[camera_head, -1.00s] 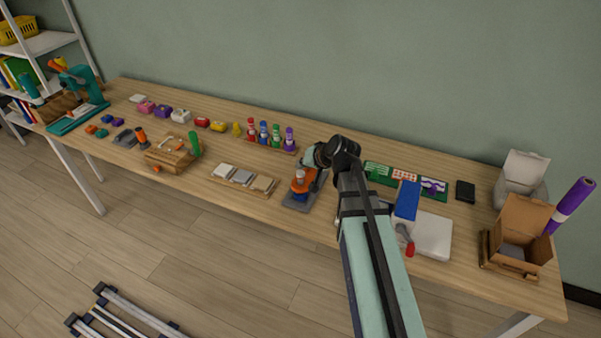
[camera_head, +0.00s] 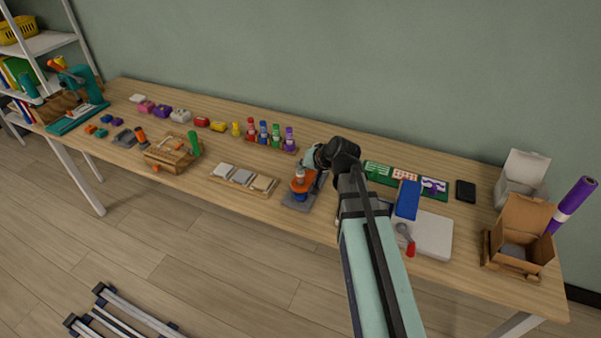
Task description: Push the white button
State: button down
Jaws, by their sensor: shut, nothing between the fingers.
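The clearest white button-like piece is a small white pad (camera_head: 222,170) at the left end of a wooden tray (camera_head: 215,181), beside a grey pad and a beige pad. An orange and blue device (camera_head: 301,187) on a grey plate has a small pale top; I cannot tell whether that top is a button. My gripper (camera_head: 317,181) is small and dark at the end of my teal and black arm, close beside the orange device and right of the tray. It is shut and empty. I cannot tell whether it touches the device. My arm hides part of the table behind it.
Several bottles (camera_head: 264,133) stand in a rack behind the tray. A wooden box (camera_head: 168,157) with a green piece stands to the left. Right of my arm are a blue block (camera_head: 407,199), a white slab (camera_head: 434,236) and an open cardboard box (camera_head: 522,225).

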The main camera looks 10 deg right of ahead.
aim_at(302, 173)
jog(key=shift+f+b, duration=0.45)
jog(key=shift+f, duration=0.2)
dwell(0.6)
jog(key=shift+r, duration=0.2)
jog(key=shift+r+p, duration=0.6)
jog(key=shift+r, duration=0.25)
jog(key=shift+r+p, duration=1.5)
jog(key=shift+r, duration=1)
